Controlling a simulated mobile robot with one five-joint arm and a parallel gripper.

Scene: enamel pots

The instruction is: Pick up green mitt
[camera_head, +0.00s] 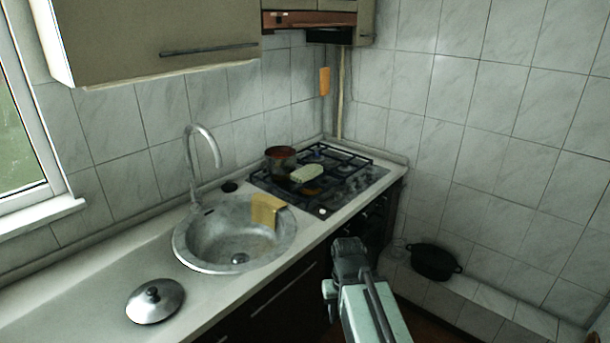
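A pale green, cloth-like thing (306,173), which looks like the green mitt, lies on the black grate of the stove, just right of and in front of a dark reddish pot. My gripper (348,245) is at the lower middle of the view, in front of the counter's edge. It is apart from the mitt, which lies farther back and to the left. My gripper is seen from behind and its fingers are not clear, so I cannot tell if it is open. Nothing shows in it.
The dark reddish pot (281,159) stands on the gas stove (350,186). A yellow cloth (267,210) hangs over the rim of the sink (188,250), with a tall faucet (205,150) behind. A metal lid (154,300) lies on the counter. A black pot (434,262) sits on a low tiled ledge.

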